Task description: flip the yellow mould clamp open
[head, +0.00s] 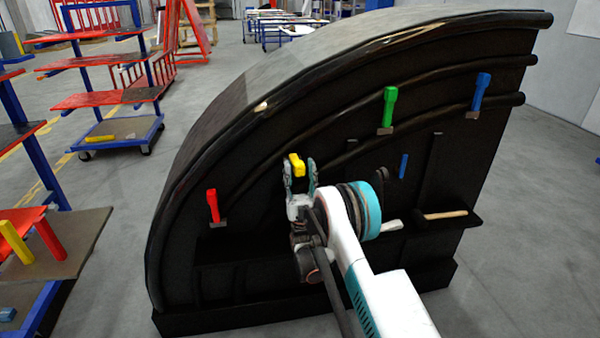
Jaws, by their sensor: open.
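The yellow mould clamp (297,164) is on the side of the black nosecone mould (240,225). Only its upper part shows; my gripper hides the rest. My gripper (299,172) is open, with one finger to each side of the yellow clamp in the picture. I cannot tell whether the fingers touch it.
A red clamp (213,206) is left of my gripper; green (389,106) and blue (481,92) clamps are higher right. A small ledge (470,218) holds a wooden-handled tool (445,215). Red-shelved carts (110,98) stand left. Grey floor (115,270) is free between.

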